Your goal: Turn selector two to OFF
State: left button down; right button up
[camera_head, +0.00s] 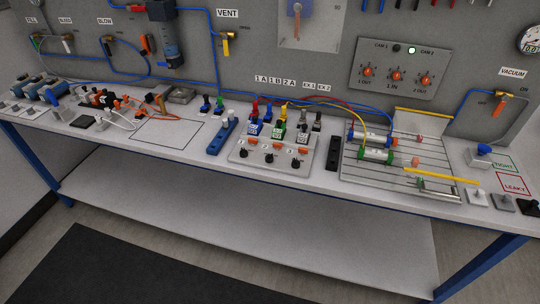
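No label reading "selector two" is legible. A grey base (262,169) on the bench carries three black knobs in a front row: a left knob (243,153), a middle knob (269,158) and a right knob (295,163). Orange parts sit just behind the knobs, and blue, green and white blocks stand behind those. The knobs' settings are too small to read. A grey wall panel (358,90) also has three orange-red knobs: left (367,71), middle (395,76) and right (426,79). Neither of my grippers is in view.
A blue bar (222,137) stands left of the grey base and a black bar (333,154) right of it. A slotted plate (400,178) with cylinders lies further right. Red and yellow tubes arch behind the blocks. The bench's front edge is clear before the base.

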aim_at(269, 159)
jog(key=u, duration=0.05)
jog(key=k, duration=1.1)
jog(key=z, duration=1.1)
jog(key=i, duration=1.55)
jog(key=u, duration=0.5)
